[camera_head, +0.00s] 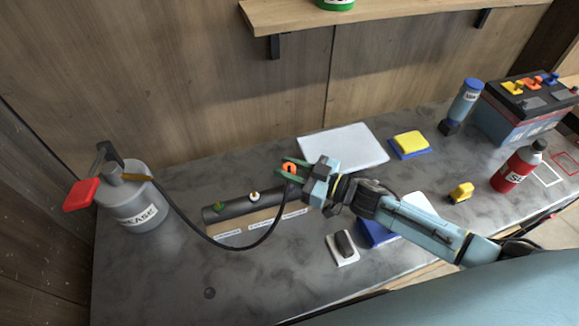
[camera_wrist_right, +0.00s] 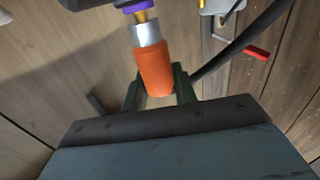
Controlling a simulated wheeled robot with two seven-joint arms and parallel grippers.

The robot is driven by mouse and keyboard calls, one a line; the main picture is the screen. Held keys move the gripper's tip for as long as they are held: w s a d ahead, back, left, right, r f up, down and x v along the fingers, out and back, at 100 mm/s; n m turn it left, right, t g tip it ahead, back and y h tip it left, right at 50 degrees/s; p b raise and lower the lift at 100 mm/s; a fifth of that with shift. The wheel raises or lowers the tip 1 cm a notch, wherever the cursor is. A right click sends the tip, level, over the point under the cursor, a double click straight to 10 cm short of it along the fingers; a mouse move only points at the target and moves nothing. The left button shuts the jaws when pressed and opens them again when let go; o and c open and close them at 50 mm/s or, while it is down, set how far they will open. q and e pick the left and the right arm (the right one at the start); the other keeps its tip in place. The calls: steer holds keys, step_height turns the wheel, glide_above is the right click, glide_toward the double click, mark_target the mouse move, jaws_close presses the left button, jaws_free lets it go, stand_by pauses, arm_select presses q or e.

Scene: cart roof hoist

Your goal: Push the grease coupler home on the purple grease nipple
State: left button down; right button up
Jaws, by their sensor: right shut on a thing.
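My right gripper (camera_head: 290,168) is shut on the orange grease coupler (camera_head: 289,169), above the right end of the dark bar (camera_head: 238,207). The right wrist view shows the orange coupler (camera_wrist_right: 154,70) between the gripper's fingers (camera_wrist_right: 158,88). Its silver mouth meets the brass stem of the purple-collared nipple (camera_wrist_right: 137,6); some brass shows between mouth and collar. I cannot tell how deep it is seated. The purple nipple is hidden in the head view. A green nipple (camera_head: 218,206) and a white nipple (camera_head: 254,196) stand on the bar. My left gripper is out of view.
A black hose runs from the coupler to the grey grease canister (camera_head: 140,218) with its red handle (camera_head: 82,193) at left. A white sheet (camera_head: 345,147) lies behind my gripper. A red bottle (camera_head: 517,168) and a battery (camera_head: 520,110) stand at right. The front-left bench is mostly clear.

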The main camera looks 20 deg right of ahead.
steer(key=shift+f, duration=0.4)
steer(key=o, duration=1.1)
steer(key=v, duration=1.3)
steer(key=shift+s+d+b, duration=0.1)
steer(key=shift+s+b, duration=0.1)
steer(key=shift+b, duration=0.1)
